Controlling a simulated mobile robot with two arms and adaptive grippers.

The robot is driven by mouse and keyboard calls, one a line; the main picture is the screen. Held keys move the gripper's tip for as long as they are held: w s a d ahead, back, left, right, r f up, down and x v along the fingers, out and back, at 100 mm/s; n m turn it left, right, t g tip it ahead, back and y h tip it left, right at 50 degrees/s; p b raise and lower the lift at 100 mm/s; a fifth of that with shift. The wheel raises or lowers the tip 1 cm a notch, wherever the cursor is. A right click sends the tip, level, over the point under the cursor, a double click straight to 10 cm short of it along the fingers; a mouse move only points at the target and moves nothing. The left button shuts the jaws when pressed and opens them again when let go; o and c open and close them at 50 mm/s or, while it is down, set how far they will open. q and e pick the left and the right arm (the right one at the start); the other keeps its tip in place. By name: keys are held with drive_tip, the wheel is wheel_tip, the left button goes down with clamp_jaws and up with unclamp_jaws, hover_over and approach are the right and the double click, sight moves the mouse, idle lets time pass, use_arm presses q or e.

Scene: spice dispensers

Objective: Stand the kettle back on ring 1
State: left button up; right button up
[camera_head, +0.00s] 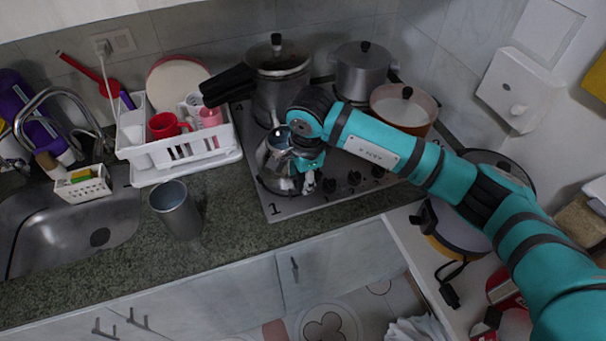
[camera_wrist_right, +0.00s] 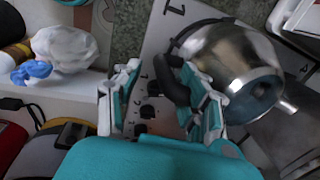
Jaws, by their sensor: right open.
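The shiny metal kettle (camera_head: 272,158) stands at the front-left burner of the hob, beside the printed 1 (camera_head: 274,209). It looks upright, but my gripper partly covers it and its base is hard to see. In the right wrist view the kettle (camera_wrist_right: 232,62) has a dark handle (camera_wrist_right: 174,82). My right gripper (camera_head: 308,178) is at the kettle's right side. Its fingers (camera_wrist_right: 160,75) are open; the handle lies between them, close to the finger nearer the kettle body. My left gripper is not in view.
A pressure cooker (camera_head: 280,85) with a long black handle stands behind the kettle. A steel pot (camera_head: 361,72) and an orange pan (camera_head: 404,106) occupy the rear and right. A white dish rack (camera_head: 180,153) and a grey cup (camera_head: 177,212) stand left. The front counter is clear.

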drive_tip(key=shift+r+b, duration=0.75)
drive_tip(key=shift+b, duration=0.15)
use_arm(q)
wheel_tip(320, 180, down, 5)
drive_tip(key=b, duration=0.3)
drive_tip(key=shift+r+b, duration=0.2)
drive_tip(key=shift+b, duration=0.2)
use_arm(e)
wheel_tip(320, 180, up, 11)
drive_tip(key=s, duration=0.1)
drive_tip(key=shift+s+d+f, duration=0.2)
drive_tip(key=shift+s+d, duration=0.1)
drive_tip(key=shift+s, duration=0.1)
